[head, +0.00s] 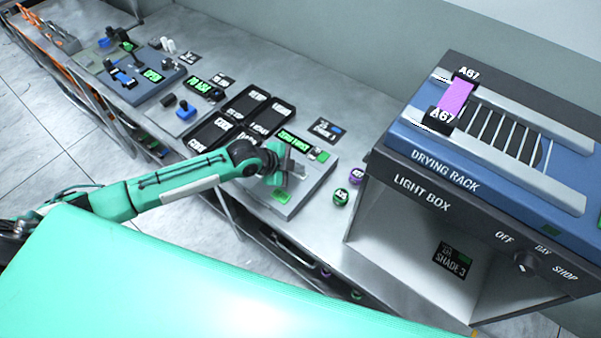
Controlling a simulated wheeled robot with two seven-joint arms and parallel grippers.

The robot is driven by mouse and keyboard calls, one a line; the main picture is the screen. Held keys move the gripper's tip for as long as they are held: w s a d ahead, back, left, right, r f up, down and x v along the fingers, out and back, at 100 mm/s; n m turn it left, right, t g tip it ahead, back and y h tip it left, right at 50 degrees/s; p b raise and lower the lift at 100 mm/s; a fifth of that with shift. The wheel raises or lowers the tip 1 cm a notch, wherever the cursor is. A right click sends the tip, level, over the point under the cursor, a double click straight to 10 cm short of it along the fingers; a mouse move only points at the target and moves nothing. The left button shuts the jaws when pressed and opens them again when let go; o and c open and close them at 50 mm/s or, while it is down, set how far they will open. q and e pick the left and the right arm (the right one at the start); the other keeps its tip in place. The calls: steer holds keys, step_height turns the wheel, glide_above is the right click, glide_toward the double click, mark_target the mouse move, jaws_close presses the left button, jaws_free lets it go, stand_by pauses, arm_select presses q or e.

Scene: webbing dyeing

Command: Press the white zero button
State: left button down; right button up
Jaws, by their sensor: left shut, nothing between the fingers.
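A grey device (312,185) stands on the bench left of the light box. It has a green-lit display (293,139) that seems to read "ZERO FIRST" and a green patch (283,196) near its front edge. My left gripper (289,164) is over this device, shut and empty. Its fingers and wrist cover part of the device top. I cannot make out the white zero button, which may be hidden behind the gripper. I cannot tell whether the fingertips touch the device. My right gripper is not in view.
A light box (405,200) with a drying rack (440,160) on top stands to the right. A black tray with labelled compartments (213,134) lies behind my left arm. Other panels (150,85) stand farther left.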

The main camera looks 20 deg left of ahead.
mark_target(297, 175)
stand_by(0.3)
arm_select(q)
steer(key=shift+f+b, duration=0.3)
steer(key=shift+f, duration=0.2)
steer(key=shift+r, duration=0.1)
stand_by(0.4)
steer(key=shift+r+p, duration=0.65)
steer(key=shift+p, duration=0.05)
steer(key=shift+r, duration=0.2)
step_height(297, 175, up, 5)
steer(key=p, duration=0.4)
stand_by(0.6)
